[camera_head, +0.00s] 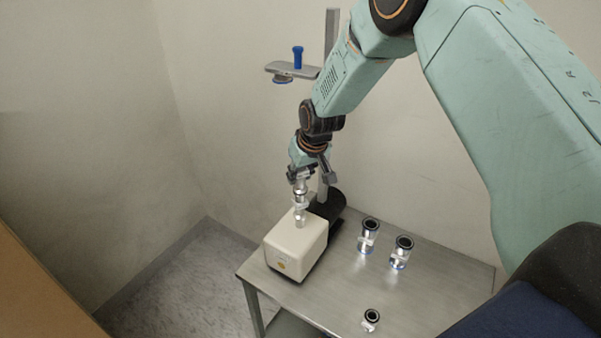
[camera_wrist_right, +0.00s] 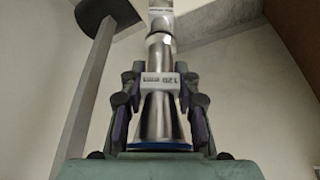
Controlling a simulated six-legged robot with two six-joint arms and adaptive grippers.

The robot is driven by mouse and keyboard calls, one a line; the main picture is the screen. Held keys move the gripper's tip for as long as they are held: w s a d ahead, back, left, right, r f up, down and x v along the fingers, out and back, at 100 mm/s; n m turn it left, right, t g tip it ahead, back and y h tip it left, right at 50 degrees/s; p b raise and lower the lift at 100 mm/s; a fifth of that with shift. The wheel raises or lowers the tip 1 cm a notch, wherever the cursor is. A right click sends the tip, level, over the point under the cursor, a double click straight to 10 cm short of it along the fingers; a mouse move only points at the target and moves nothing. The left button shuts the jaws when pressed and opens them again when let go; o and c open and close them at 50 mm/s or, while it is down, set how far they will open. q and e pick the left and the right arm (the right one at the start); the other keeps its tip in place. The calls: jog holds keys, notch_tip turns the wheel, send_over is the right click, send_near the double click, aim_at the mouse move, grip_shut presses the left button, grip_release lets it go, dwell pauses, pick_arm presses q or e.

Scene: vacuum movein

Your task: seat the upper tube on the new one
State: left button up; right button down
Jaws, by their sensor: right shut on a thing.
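My right gripper (camera_head: 301,177) is shut on a shiny metal tube above the white pump box (camera_head: 297,243). In the right wrist view, the fingers (camera_wrist_right: 160,85) close on both sides of this held tube (camera_wrist_right: 155,125), which has a blue rim at the near end and narrows away from me. A second metal piece (camera_wrist_right: 160,22) lies in line beyond its narrow end. In the head view, a metal tube (camera_head: 299,217) stands upright on top of the box, just below the gripper. I cannot tell whether the two pieces touch or leave a small gap. My left gripper is not in view.
The box stands on a steel table (camera_head: 345,290), with a black cylinder (camera_head: 328,205) behind it. Two metal fittings (camera_head: 368,236) (camera_head: 401,252) and a smaller one (camera_head: 370,320) stand to the right. A bracket (camera_head: 306,70) with a blue part (camera_head: 298,56) is behind.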

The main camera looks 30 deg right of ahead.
jog(key=shift+r, duration=0.1)
jog(key=c, duration=1.2)
grip_release()
jog(key=o, duration=0.3)
jog(key=v, duration=1.1)
jog(key=shift+s+r, duration=0.15)
jog(key=shift+r, duration=0.25)
